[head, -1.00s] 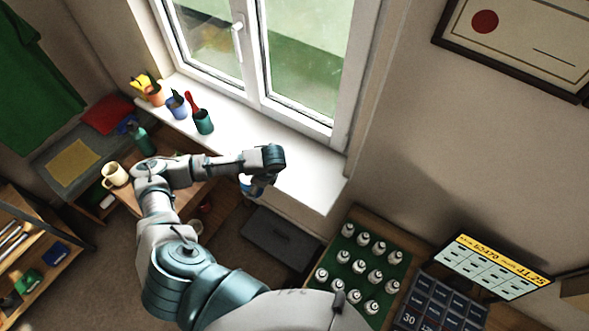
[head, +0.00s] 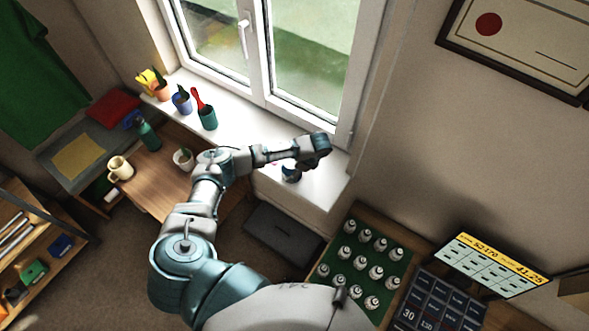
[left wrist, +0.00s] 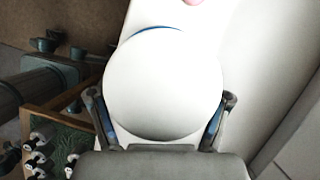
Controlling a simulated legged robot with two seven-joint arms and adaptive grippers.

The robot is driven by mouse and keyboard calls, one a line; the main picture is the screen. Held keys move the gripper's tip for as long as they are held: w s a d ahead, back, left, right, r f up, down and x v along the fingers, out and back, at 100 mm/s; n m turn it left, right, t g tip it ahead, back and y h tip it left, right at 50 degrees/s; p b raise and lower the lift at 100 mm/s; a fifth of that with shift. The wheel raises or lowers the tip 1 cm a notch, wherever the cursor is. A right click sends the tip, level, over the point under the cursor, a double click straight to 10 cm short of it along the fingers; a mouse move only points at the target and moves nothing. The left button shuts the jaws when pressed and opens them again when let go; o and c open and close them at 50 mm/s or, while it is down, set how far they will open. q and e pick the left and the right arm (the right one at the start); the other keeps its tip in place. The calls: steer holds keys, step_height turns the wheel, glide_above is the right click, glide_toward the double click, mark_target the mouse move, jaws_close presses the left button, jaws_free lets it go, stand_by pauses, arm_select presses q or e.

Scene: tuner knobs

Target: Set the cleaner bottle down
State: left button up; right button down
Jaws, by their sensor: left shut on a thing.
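The cleaner bottle, white and rounded with a blue edge, fills the middle of the left wrist view (left wrist: 163,85). My left gripper (left wrist: 162,118) is shut on it, one finger on each side. In the head view the bottle shows as a small blue and white patch (head: 290,174), mostly hidden under my left wrist. It is over the right part of the white windowsill (head: 262,135), near its front edge. I cannot tell whether its base touches the sill. My right gripper is not in view.
A desk (head: 150,185) holds a cream mug (head: 120,168), a white pot (head: 184,159) and a teal bottle (head: 148,137). Several white knobs stand on a green mat (head: 345,270). The sill's middle looks clear.

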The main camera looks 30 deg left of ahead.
arm_select(q)
steer(key=o, duration=1.4)
steer(key=shift+d, duration=0.25)
steer(key=shift+w+d+r, duration=0.1)
steer(key=shift+r, duration=0.25)
steer(key=v, duration=1.1)
steer(key=shift+d+r+b, duration=0.1)
steer(key=shift+b, duration=0.2)
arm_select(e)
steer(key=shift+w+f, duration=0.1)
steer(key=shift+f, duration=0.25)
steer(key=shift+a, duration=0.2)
